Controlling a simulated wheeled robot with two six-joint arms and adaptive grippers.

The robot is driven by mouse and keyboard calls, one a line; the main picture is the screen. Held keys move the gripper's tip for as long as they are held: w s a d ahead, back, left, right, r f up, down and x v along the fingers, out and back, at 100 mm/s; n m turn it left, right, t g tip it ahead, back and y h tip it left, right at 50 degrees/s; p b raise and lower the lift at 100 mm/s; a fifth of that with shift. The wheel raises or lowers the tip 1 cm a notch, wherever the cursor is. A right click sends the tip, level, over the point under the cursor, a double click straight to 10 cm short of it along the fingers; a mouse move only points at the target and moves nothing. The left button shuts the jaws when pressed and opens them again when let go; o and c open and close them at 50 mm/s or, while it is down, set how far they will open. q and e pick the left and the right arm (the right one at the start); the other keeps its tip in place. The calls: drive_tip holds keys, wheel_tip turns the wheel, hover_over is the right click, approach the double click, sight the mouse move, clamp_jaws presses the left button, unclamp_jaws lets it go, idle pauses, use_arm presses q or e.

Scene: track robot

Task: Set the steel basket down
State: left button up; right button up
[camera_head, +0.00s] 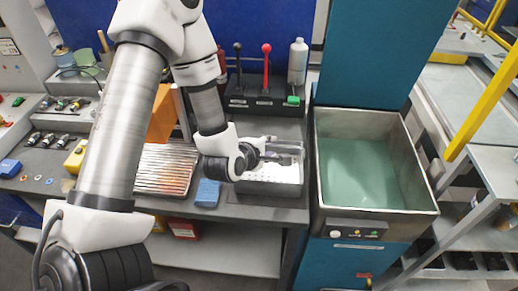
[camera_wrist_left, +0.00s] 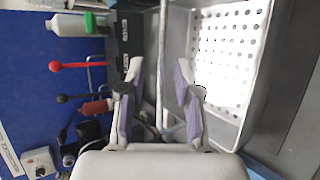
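The steel basket (camera_head: 277,188) stands on the dark bench just left of the green-floored tank, upright as far as I can see. Its perforated inner floor (camera_wrist_left: 228,55) shows at the right of the left wrist view. My left gripper (camera_head: 262,150) is at the basket's back left side. In the left wrist view my gripper's two fingers (camera_wrist_left: 164,80) are apart, with a thin steel bar (camera_wrist_left: 162,45) of the basket running between them and a gap showing on both sides. My arm hides part of the basket. My right gripper is not in view.
The steel tank (camera_head: 427,207) stands close on the right. A ribbed tray (camera_head: 165,168) and a blue block (camera_head: 207,193) lie to the left. Behind are a red-knobbed lever (camera_head: 266,65) and a white bottle (camera_head: 298,62).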

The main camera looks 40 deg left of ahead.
use_arm(q)
drive_tip(key=a+p+v, duration=0.1)
drive_tip(key=p+v, duration=0.7)
drive_tip(key=p, duration=0.4)
drive_tip(key=s+d+f+m+g, duration=0.4)
drive_tip(key=s+f+m+g, duration=0.2)
drive_tip(key=s+m, duration=0.3)
drive_tip(key=s+d+f+m+g+h, duration=0.1)
drive_tip(key=s+d+f+m+g, duration=0.3)
drive_tip(key=s+f+m, duration=0.5)
drive_tip(key=s+m+g, duration=0.1)
drive_tip(key=m, duration=0.2)
drive_tip(key=shift+g, duration=0.4)
drive_tip(key=shift+a, duration=0.1)
drive_tip(key=shift+f, duration=0.1)
